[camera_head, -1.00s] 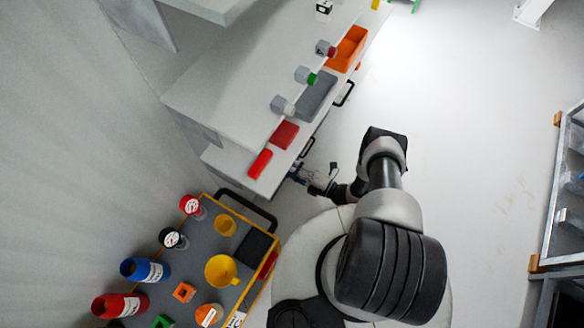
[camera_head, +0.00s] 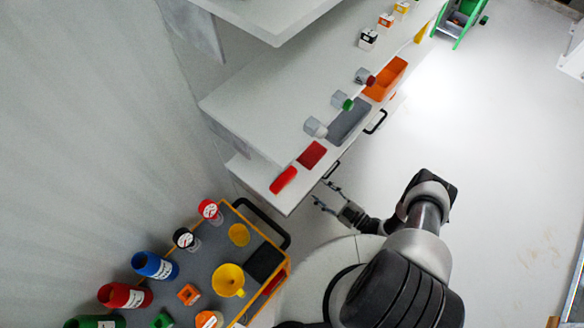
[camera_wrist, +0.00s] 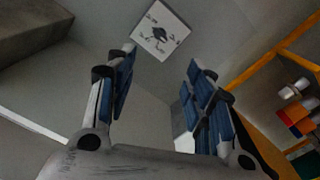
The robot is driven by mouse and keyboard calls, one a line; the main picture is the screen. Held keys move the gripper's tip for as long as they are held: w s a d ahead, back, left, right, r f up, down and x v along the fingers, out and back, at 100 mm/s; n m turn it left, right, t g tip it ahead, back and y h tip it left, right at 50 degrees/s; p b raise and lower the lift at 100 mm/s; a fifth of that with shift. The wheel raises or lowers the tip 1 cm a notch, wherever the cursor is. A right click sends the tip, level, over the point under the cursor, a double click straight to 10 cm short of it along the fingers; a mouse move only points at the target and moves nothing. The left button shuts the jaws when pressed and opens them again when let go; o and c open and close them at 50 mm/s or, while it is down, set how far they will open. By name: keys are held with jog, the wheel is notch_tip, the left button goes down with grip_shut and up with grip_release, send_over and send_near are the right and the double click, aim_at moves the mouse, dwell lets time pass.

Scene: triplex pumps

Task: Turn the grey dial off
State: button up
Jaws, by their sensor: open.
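A white square plate (camera_wrist: 172,43) with a small dark part at its middle and marks around it shows at the top of the wrist view. The dark part (camera_wrist: 159,33) may be the dial; its setting is too small to read. I cannot make out a grey dial for sure in the head view. My gripper (camera_head: 321,191) is open and empty, beside the bench's front edge, below its near end. In the wrist view my gripper (camera_wrist: 160,57) has its two blue-padded fingers spread apart, with the plate beyond and between the tips, apart from them.
The white bench (camera_head: 265,105) carries grey-bodied jars, a red bin (camera_head: 312,155), a grey bin (camera_head: 349,122) and an orange bin (camera_head: 386,80). A yellow-edged cart (camera_head: 213,245) with bottles and a funnel stands at lower left. The floor (camera_head: 480,130) right of the bench is clear.

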jog(key=w+a+m, duration=0.6)
jog(key=w+a, duration=0.4)
jog(key=w, duration=0.1)
jog(key=shift+w+a, duration=0.15)
jog(key=shift+a, duration=0.25)
jog(key=shift+c, duration=0.5)
jog(key=c, duration=1)
